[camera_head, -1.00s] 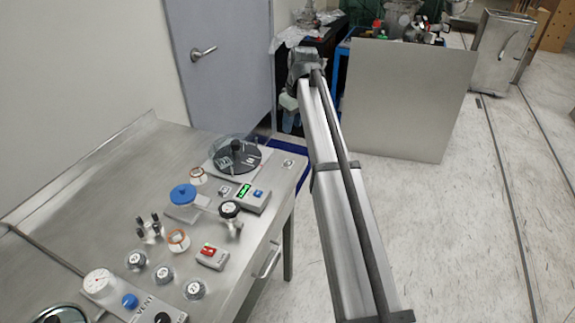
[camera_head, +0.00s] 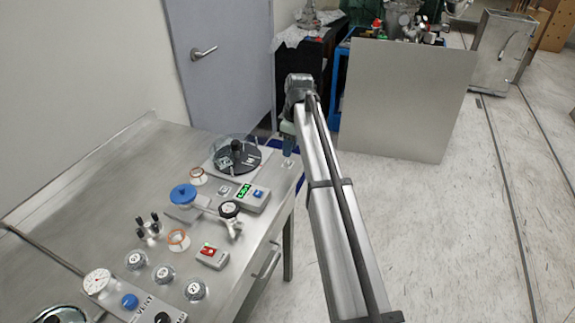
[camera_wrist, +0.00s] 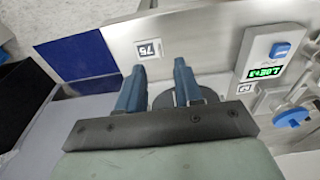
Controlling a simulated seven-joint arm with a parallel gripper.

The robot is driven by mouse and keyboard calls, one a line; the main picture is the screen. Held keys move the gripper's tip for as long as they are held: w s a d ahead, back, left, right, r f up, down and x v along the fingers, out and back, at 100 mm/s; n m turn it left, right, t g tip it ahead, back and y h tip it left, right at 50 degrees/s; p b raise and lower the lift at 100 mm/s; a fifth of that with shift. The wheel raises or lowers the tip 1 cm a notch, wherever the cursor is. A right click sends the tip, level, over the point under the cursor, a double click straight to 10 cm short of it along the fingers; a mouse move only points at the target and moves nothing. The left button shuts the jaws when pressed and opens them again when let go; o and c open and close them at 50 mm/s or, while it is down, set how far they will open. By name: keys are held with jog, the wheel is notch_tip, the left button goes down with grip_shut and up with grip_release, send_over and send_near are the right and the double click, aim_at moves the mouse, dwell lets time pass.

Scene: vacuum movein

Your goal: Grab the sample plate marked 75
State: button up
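The sample plate marked 75 (camera_wrist: 148,50) is a small white-framed square lying flat on the steel bench top in the wrist view. It sits just beyond my fingertips, roughly in line with the gap between them. My gripper (camera_wrist: 159,66) is open, its two blue-grey fingers apart with nothing between them. I cannot tell the fingers' exact height above the bench.
A round dark-disc device (camera_head: 238,157) stands close left of my gripper. A box with a green display (camera_head: 251,195), another small marked plate (camera_wrist: 245,88), a blue-capped part (camera_head: 183,195) and several knobs crowd the bench (camera_head: 100,190). Open floor lies to the right.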

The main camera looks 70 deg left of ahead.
aim_at(287, 160)
jog(key=shift+s+a+f, duration=0.15)
jog(key=shift+f, duration=0.95)
jog(key=shift+s+a+f, duration=0.15)
jog(key=shift+f, duration=0.9)
jog(key=shift+s+a+f, duration=0.15)
jog(key=shift+f, duration=0.95)
grip_shut()
